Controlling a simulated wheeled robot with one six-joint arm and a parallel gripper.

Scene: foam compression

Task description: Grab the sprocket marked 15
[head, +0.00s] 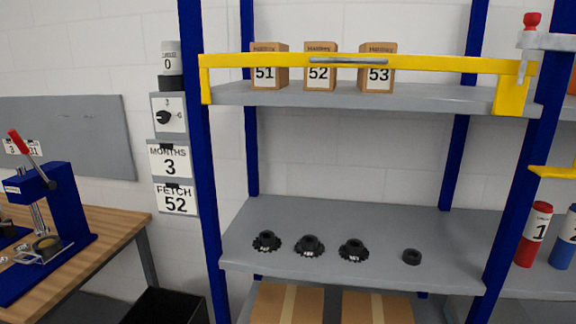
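All are apart from each other. My gripper is not in view.
A yellow bar (440,63) crosses the upper shelf in front of boxes marked 51 (264,73), 52 (318,73) and 53 (376,74). Blue posts (203,160) flank the shelves. A workbench with a blue press (60,220) stands left. The middle shelf's front is clear.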

